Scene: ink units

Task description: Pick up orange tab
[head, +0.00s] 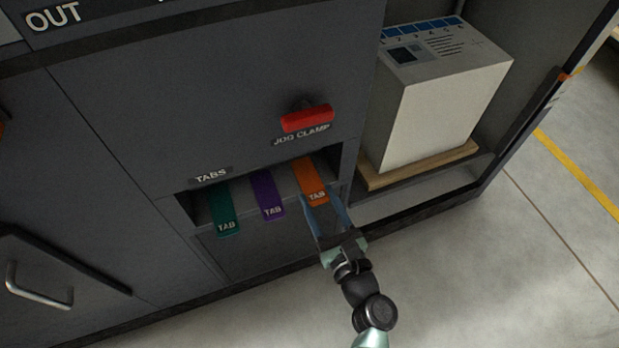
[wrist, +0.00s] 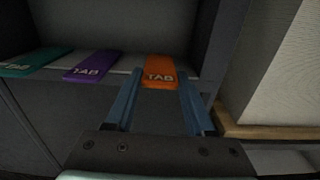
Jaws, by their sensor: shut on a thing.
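The orange tab (head: 309,178) is the rightmost of three tabs in the slot marked TABS, its front end hanging over the slot's lip. It also shows in the wrist view (wrist: 160,67), straight ahead. My gripper (head: 326,199) is at the front end of the orange tab, with one finger on each side of it. In the wrist view the blue fingers (wrist: 160,88) flank the tab's lettered end, and the gripper is shut on it. The tab's back end lies inside the dark slot.
A purple tab (head: 267,194) and a green tab (head: 223,210) lie to the left in the same slot. A red jog clamp handle (head: 307,119) sticks out above. A paper stack (head: 440,110) stands on a wooden board at right. Open floor lies in front.

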